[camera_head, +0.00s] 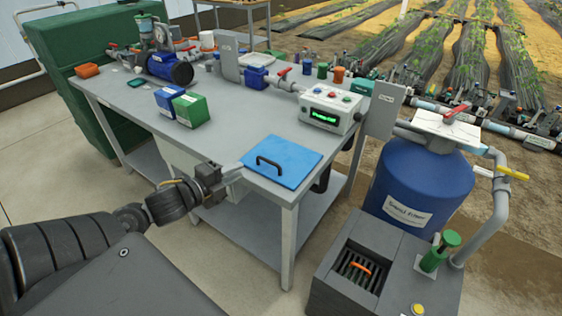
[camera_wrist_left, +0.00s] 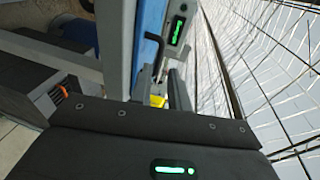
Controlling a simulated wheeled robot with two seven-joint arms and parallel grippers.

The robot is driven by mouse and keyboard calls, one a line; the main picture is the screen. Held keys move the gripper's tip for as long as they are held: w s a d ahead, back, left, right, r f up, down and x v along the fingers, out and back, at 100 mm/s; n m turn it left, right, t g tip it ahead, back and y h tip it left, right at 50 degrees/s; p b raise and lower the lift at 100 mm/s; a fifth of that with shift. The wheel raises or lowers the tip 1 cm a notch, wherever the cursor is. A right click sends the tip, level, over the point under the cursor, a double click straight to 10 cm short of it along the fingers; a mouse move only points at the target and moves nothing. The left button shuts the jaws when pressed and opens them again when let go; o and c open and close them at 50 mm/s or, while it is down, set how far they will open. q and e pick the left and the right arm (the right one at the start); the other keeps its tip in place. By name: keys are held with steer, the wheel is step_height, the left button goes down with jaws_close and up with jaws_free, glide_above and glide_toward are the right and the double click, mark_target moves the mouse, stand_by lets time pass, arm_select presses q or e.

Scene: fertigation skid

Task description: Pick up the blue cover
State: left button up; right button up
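The blue cover (camera_head: 290,152) is a flat square plate lying on the near right corner of the grey table. A black bar handle (camera_head: 270,161) stands up from it. My left gripper (camera_head: 233,171) is at the table's front edge, just left of the cover and apart from the handle. Its fingers look spread with nothing between them. In the left wrist view the blue cover (camera_wrist_left: 149,22) shows edge-on, with its dark handle (camera_wrist_left: 154,46) ahead of the fingers. My right gripper is not in view.
A white control box (camera_head: 328,108) with a green display stands behind the cover on the table (camera_head: 215,135). Blue and green boxes (camera_head: 182,105) stand farther left. A blue tank (camera_head: 415,185) and a dark grated unit (camera_head: 365,270) stand right of the table.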

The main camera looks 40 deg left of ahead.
mark_target(262, 159)
arm_select(q)
steer(key=shift+x, duration=2.8)
steer(key=shift+w, duration=0.1)
